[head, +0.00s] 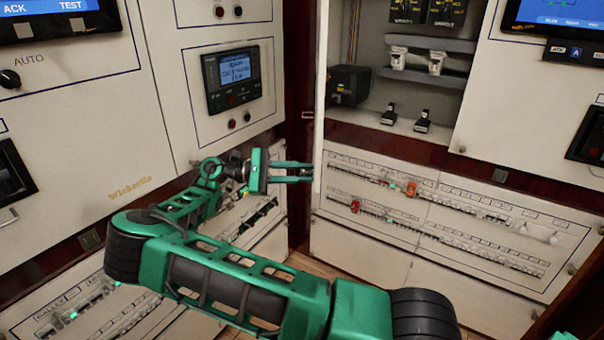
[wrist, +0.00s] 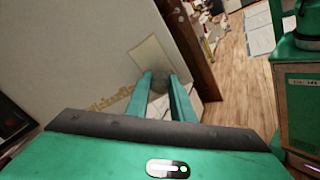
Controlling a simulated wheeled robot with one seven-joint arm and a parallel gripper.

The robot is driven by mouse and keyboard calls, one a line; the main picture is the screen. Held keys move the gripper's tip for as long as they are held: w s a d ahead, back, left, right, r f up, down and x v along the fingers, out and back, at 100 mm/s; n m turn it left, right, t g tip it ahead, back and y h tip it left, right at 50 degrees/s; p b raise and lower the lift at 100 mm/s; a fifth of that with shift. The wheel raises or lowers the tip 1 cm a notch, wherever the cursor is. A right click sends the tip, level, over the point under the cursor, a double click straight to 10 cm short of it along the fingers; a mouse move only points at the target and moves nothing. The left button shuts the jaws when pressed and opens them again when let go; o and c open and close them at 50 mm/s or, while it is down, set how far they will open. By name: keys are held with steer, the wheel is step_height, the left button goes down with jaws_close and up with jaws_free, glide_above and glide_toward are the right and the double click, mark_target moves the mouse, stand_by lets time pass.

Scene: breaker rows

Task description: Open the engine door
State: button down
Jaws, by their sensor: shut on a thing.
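My gripper (head: 312,172) reaches right, its fingertips close to the left edge of the white right-hand cabinet (head: 319,130). In the wrist view, its two green fingers (wrist: 162,88) point at a pale panel (wrist: 95,60) and stand on either side of a small grey round knob-like piece (wrist: 160,76). The fingers are shut on it and partly hide it. The same piece cannot be made out in the head view. I can read no label naming the engine door, so I cannot tell for sure which panel it is.
Left cabinets carry a small display (head: 235,75) and lower breaker rows. On the right, an open compartment (head: 400,115) holds electrical parts above breaker panels (head: 420,262). A dark red-brown post (wrist: 190,45) stands beside the panel in the wrist view.

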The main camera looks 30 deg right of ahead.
steer(key=shift+w+d+r, duration=0.1)
steer(key=shift+w+d, duration=0.05)
steer(key=shift+w, duration=0.05)
steer(key=c, duration=1.5)
jaws_free()
steer(key=shift+c, duration=0.2)
steer(key=shift+r, duration=0.45)
steer(key=r, duration=0.3)
steer(key=shift+w, duration=0.2)
steer(key=s+a+r, duration=0.4)
steer(key=a+r, duration=0.3)
steer(key=a, duration=0.4)
steer(key=shift+a, duration=0.1)
